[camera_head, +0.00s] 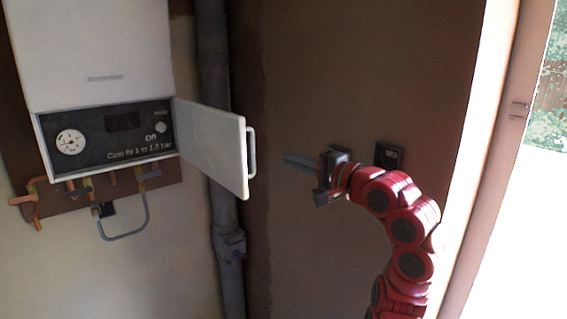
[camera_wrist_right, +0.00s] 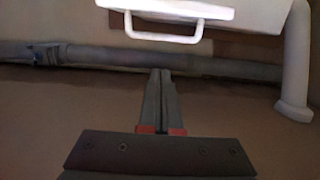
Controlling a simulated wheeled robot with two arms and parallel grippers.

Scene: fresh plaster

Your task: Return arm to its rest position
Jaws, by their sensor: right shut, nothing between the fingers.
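My right arm, red with dark joints, comes up from the bottom right in the head view. Its gripper (camera_head: 300,164) points left in front of the brown wall, a little right of the open boiler flap. In the right wrist view the gripper's fingers (camera_wrist_right: 160,75) are together with nothing between them. The white flap (camera_head: 215,147) hangs open with its handle (camera_head: 251,152) on the right edge. The handle also shows in the wrist view (camera_wrist_right: 163,37), ahead of the fingertips and apart from them. My left gripper is not in view.
The white boiler (camera_head: 90,50) hangs on the left wall, with a gauge panel (camera_head: 105,135) and copper pipes (camera_head: 85,188) below. A grey vertical pipe (camera_head: 226,215) stands behind the flap. A dark switch (camera_head: 389,156) is on the wall behind my arm. A bright doorway is at right.

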